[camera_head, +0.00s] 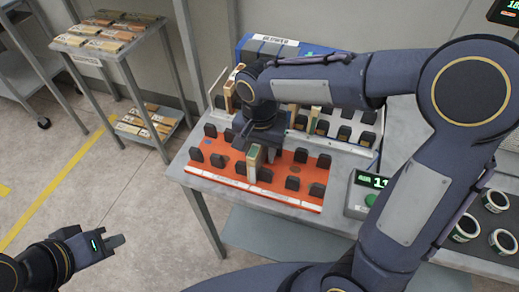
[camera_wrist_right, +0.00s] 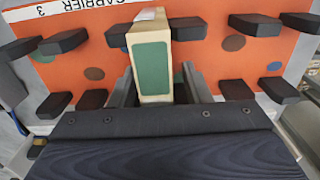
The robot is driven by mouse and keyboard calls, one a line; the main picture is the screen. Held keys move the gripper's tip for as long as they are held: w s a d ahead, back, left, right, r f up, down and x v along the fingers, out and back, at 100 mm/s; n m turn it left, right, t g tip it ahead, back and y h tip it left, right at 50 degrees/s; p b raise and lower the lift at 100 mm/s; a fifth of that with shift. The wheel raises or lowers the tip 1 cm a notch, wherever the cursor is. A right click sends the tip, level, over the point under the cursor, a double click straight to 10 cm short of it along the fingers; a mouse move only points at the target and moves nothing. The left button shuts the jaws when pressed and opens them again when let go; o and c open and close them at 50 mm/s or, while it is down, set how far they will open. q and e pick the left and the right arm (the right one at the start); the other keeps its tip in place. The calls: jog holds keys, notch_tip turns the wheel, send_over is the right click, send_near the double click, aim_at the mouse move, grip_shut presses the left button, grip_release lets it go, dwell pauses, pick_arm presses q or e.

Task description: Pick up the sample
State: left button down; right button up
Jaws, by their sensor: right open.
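The sample, a cream block with a green face (camera_head: 253,158), stands upright in a slot of the orange carrier (camera_head: 222,172) on the table. In the right wrist view the sample (camera_wrist_right: 153,65) stands between the two fingers of my right gripper (camera_wrist_right: 152,88). The fingers are open, one on each side, with a gap visible at least on the left. In the head view my right gripper (camera_head: 250,138) is low over the carrier, partly hidden by its own wrist. My left gripper (camera_head: 113,242) is far off at the lower left, over the floor; its finger opening is unclear.
Black posts (camera_wrist_right: 70,42) flank the sample on the carrier. Behind is a white rack (camera_head: 340,140) with more dark holders and some blocks. A scale with a green display (camera_head: 372,181) and several rolls (camera_head: 466,228) are to the right. A shelf (camera_head: 110,38) stands back left.

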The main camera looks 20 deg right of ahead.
grip_shut()
dwell(0.3)
notch_tip(320, 180, up, 10)
jog(key=shift+r, duration=0.1)
dwell(0.4)
jog(key=shift+p, duration=0.3)
notch_tip(320, 180, up, 4)
jog(key=p, duration=0.3)
jog(key=shift+f, duration=0.35)
